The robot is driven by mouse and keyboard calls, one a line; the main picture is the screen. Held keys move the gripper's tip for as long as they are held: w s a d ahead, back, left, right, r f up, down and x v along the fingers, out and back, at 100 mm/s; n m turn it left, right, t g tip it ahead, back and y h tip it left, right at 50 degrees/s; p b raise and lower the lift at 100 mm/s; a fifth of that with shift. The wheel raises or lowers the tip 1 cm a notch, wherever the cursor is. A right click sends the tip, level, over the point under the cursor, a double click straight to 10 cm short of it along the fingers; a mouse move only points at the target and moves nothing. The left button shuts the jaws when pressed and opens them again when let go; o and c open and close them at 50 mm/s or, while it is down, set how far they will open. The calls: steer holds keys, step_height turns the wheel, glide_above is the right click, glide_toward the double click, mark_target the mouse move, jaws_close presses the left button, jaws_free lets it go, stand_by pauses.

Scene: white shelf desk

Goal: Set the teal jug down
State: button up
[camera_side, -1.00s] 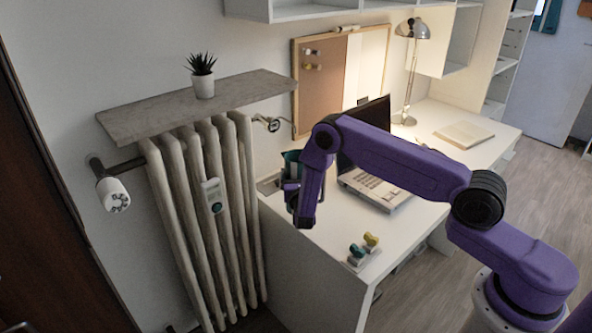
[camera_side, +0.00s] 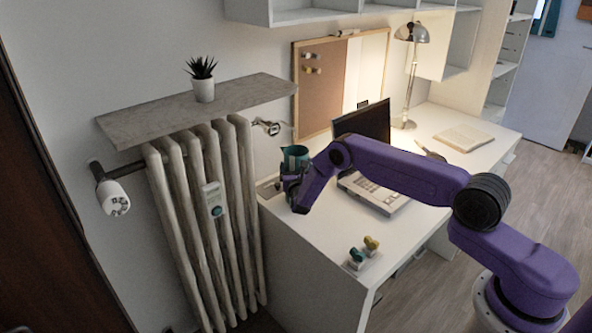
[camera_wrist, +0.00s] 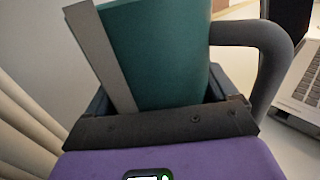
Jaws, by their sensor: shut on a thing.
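The teal jug (camera_side: 295,157) is near the desk's back-left corner, close to the wall. My gripper (camera_side: 291,179) is shut on it, low on its body. In the wrist view the jug (camera_wrist: 165,50) fills the space between the dark fingers, and its dark grey curved handle (camera_wrist: 275,50) stands out to the right. The jug looks roughly upright in the side view. Its base is hidden behind my gripper, so I cannot tell whether it touches the desk (camera_side: 318,262).
Small stamps (camera_side: 363,250) sit at the desk's front edge. A lamp (camera_side: 409,75) and a book (camera_side: 463,137) are farther back. The radiator (camera_side: 205,220) is left of the desk.

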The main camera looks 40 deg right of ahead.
steer(key=shift+f, duration=0.3)
steer(key=o, duration=0.9)
steer(key=shift+o, duration=0.2)
steer(key=v, duration=1.2)
steer(key=s+a+r+m+g, duration=0.3)
steer(key=s+r+m+g, duration=0.6)
steer(key=s+r, duration=0.55)
steer(key=s+a+r+m+g+y, duration=0.1)
steer(key=s+a+r+m+y, duration=0.1)
steer(key=s, duration=0.8)
steer(key=s+a+r+m+g+y, duration=0.2)
steer(key=s+y, duration=0.3)
steer(key=s, duration=0.5)
steer(key=s+a+r+m+g+y, duration=0.2)
steer(key=s+r+m+y, duration=0.1)
steer(key=s, duration=0.8)
steer(key=shift+y, duration=0.7)
